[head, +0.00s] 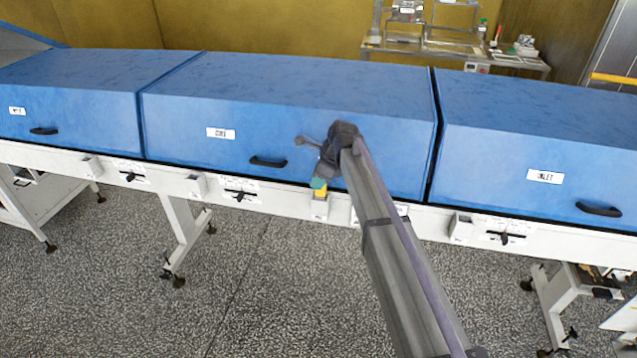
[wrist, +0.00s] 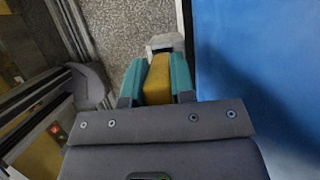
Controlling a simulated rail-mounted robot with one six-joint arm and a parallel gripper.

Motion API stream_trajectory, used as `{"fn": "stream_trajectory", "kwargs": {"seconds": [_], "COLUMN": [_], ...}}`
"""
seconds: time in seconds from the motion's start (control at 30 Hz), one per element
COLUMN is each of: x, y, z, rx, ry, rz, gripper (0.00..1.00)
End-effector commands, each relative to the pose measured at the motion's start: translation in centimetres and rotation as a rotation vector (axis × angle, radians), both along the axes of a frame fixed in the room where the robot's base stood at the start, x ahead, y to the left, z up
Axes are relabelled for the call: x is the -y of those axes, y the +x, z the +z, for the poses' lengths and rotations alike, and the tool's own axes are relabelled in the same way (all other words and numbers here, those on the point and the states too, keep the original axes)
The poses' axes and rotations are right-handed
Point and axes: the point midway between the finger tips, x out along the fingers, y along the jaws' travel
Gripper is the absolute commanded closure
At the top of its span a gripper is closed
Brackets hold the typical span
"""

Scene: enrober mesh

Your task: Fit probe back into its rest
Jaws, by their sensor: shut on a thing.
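The probe shows as a yellow block in the head view (head: 321,193) and in the wrist view (wrist: 157,82). My gripper (head: 318,184) is shut on it, with a teal finger on each side in the wrist view (wrist: 158,84). The probe's lower end meets a small white box-shaped rest (head: 319,209) on the white rail below the middle blue hood. The rest also shows beyond the probe in the wrist view (wrist: 164,42). I cannot tell whether the probe's tip is inside the rest or just above it; its lower end is hidden.
Blue hoods (head: 300,100) with black handles stand close behind my gripper. The white rail (head: 270,200) carries similar white boxes (head: 197,186) and black levers (head: 238,195). The speckled floor in front is clear. A bench (head: 450,50) stands at the back.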

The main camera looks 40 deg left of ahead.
Motion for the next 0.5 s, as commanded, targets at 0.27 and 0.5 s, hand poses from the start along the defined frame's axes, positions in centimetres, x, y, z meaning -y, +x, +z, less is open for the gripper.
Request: {"fn": "stream_trajectory", "kwargs": {"seconds": [0.27,0.5], "x": [-0.01,-0.01], "y": [0.00,0.00], "z": [-0.28,-0.28], "rx": [0.000,0.000], "ry": [0.000,0.000], "rz": [0.000,0.000], "gripper": [0.60,0.51]}}
